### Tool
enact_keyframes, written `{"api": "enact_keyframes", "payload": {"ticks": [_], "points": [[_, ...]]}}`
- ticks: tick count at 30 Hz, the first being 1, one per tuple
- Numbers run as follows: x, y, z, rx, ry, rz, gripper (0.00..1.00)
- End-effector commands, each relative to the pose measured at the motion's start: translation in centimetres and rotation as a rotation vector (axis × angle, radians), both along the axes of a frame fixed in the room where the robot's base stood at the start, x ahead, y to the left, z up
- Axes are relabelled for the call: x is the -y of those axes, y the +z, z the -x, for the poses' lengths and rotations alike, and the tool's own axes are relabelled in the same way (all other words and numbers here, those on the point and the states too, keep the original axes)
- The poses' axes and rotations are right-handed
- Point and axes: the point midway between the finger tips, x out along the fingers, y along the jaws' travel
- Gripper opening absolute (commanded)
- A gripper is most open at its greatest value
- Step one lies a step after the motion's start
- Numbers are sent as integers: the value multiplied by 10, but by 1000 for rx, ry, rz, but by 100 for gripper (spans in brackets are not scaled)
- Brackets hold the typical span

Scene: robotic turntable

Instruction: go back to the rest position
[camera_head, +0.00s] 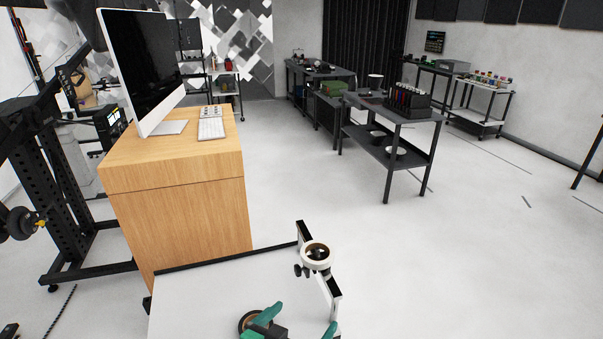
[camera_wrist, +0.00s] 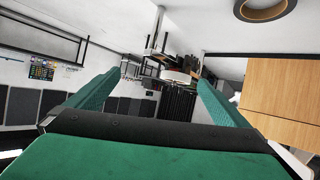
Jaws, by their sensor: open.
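My gripper (camera_head: 303,318) shows at the bottom edge of the head view, above the white table. Its two green fingers are spread with nothing between them. Most of my arm is out of view, and no marker of a rest position shows.
The white table (camera_head: 205,290) holds a dark-and-tan ring (camera_head: 246,322) beside my gripper and a white round device (camera_head: 317,253) on a bracket. A wooden desk (camera_head: 180,205) with a monitor (camera_head: 143,65) stands behind left.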

Motion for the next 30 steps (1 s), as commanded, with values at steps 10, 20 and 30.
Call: {"api": "enact_keyframes", "payload": {"ticks": [10, 20, 30], "points": [[7, -59, 20, -7, 162, 104, 100], [6, -123, 74, 6, 352, 149, 100], [-3, -160, 157, 55, 485, 106, 100]]}}
